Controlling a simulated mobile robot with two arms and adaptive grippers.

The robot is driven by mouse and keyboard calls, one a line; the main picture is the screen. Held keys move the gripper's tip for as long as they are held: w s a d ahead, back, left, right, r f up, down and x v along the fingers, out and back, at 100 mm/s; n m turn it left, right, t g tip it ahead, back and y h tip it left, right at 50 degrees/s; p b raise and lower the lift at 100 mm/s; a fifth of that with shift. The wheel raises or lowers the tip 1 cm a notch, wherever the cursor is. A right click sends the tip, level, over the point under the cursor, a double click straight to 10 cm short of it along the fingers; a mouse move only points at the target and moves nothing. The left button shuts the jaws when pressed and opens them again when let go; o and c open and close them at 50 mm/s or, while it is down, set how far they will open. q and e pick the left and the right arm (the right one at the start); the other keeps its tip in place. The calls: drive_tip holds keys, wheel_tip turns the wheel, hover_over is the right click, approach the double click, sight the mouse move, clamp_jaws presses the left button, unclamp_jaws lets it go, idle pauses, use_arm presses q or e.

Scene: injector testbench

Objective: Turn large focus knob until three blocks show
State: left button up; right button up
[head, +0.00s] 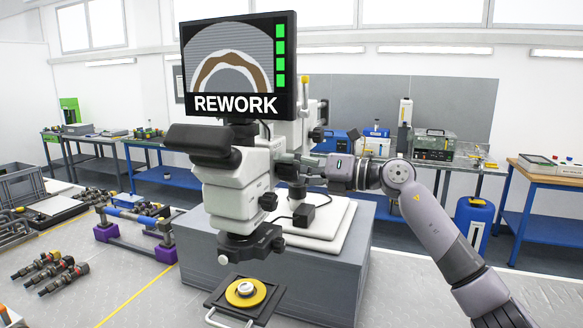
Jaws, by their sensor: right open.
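The microscope (232,190) stands on a grey block. Its screen (228,65) reads REWORK and shows a brown-and-white arch on grey stripes. Several green blocks (280,47) are stacked at the screen's right edge. My right gripper (292,168) is open and reaches in from the right, with its fingers at the side of the microscope's column. The large focus knob cannot be made out there; the fingers and the microscope body seem to cover it. A smaller dark knob (268,201) shows below the fingers. My left gripper is not in view.
A yellow round part (246,292) sits on a dark holder under the lens. Injectors (50,270) lie on the table at left, near a purple-footed stand (135,230). Workbenches line the back wall. A blue drum (473,225) stands at right.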

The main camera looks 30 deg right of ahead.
drive_tip(key=v, duration=1.2)
idle(2.0)
